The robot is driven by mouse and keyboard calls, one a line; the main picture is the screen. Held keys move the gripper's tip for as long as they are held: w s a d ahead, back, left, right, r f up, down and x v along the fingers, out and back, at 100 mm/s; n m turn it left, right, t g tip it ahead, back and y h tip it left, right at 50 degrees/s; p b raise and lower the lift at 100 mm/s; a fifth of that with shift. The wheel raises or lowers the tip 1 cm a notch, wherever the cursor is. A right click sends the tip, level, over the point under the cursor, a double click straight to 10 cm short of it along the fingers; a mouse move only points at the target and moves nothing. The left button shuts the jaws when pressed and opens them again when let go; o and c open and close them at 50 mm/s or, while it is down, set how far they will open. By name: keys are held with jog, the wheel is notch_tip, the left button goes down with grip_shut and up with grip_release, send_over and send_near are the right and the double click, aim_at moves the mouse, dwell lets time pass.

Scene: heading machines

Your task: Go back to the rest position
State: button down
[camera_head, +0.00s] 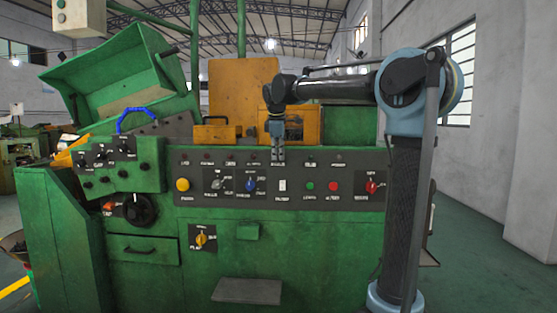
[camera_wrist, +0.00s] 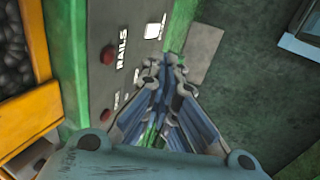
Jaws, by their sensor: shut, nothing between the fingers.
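My gripper (camera_head: 277,154) hangs pointing down at the top edge of the dark control panel (camera_head: 345,196) in the head view. It is shut and empty. In the wrist view its fingers (camera_wrist: 166,72) come together beside the panel face, over the grey floor. Whether the fingertips touch the panel I cannot tell. My arm reaches in from the right, with its forearm level above the machine. The panel carries a yellow button (camera_head: 183,184), a blue knob (camera_head: 250,184), a white switch (camera_head: 283,185), a green button (camera_head: 310,186) and red controls.
The green heading machine (camera_head: 150,260) fills the middle, with a raised green cover (camera_head: 125,75) and a blue handle (camera_head: 136,118) at left. An orange box (camera_head: 290,120) stands behind my gripper. A grey step plate (camera_head: 247,291) juts out low in front. Open floor (camera_head: 490,255) lies at right.

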jog(key=s+d+f+m+g, duration=0.1)
jog(key=s+d+f+m, duration=0.3)
jog(key=s+d+f, duration=0.5)
jog(key=s+d+f+m, duration=0.4)
jog(key=s+d, duration=0.3)
jog(key=d, duration=0.3)
jog(key=s+d+f+m, duration=0.4)
jog(key=s+f+m, duration=0.1)
jog(key=s+f, duration=0.5)
jog(key=s+d+f+m+g, duration=0.1)
jog(key=s+d+f+m, duration=0.3)
jog(key=s+f, duration=0.7)
jog(key=shift+d+f+m, duration=0.4)
jog(key=shift+f, duration=0.55)
jog(key=shift+w, duration=0.1)
